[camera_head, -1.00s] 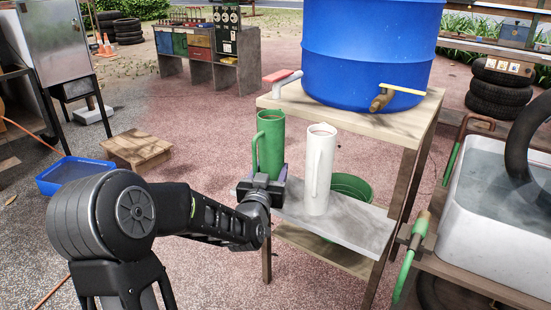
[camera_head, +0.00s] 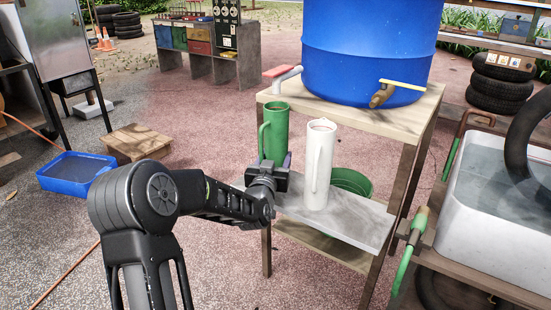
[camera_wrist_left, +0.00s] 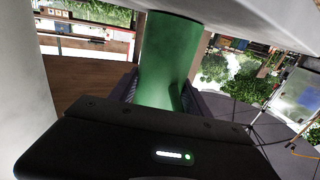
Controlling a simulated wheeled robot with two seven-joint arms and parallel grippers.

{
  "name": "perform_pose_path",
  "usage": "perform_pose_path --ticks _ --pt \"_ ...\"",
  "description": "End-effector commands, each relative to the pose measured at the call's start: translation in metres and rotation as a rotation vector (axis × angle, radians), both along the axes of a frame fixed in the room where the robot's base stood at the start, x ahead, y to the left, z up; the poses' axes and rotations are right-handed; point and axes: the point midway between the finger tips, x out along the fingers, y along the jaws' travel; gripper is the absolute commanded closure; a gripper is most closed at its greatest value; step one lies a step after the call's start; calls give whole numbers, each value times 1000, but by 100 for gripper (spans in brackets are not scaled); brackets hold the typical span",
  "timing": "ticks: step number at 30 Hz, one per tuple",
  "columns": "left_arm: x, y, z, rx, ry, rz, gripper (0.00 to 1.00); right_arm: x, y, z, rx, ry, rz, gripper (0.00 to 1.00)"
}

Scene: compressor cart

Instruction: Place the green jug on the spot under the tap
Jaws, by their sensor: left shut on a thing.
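The tall green jug (camera_head: 275,130) is upright, its handle to the left. My left gripper (camera_head: 270,170) is shut on its lower part. The jug's base is hidden, so I cannot tell if it touches the grey shelf (camera_head: 350,226). The jug's mouth shows just below the spout of the red-handled tap (camera_head: 283,75). In the left wrist view the green jug (camera_wrist_left: 166,62) stands between the fingers. A second, brass tap (camera_head: 382,96) with a yellow handle is on the blue barrel (camera_head: 365,50). The spot is not clearly visible. My right gripper is not in view.
A white jug (camera_head: 319,165) stands on the shelf just right of the green one. A green bucket (camera_head: 352,183) is behind it. The wooden stand's top (camera_head: 420,108) overhangs the shelf. A white water basin (camera_head: 495,190) is at the right.

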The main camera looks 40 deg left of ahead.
Motion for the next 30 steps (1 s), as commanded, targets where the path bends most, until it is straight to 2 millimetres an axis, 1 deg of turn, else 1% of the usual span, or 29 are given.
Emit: perform_pose_path --ticks 6,12,13,20,27,30 --pt "0 0 1 1 -2 0 100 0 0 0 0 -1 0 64" --pt "0 0 -4 1 -2 0 100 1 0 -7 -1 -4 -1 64" --pt "0 0 -3 -1 -1 0 42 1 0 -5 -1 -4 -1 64" --pt "0 0 -3 -1 -1 0 23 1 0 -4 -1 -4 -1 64" --pt "0 0 -2 0 -1 0 22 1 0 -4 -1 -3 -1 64" --pt "0 0 0 -1 -1 0 22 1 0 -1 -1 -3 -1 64"
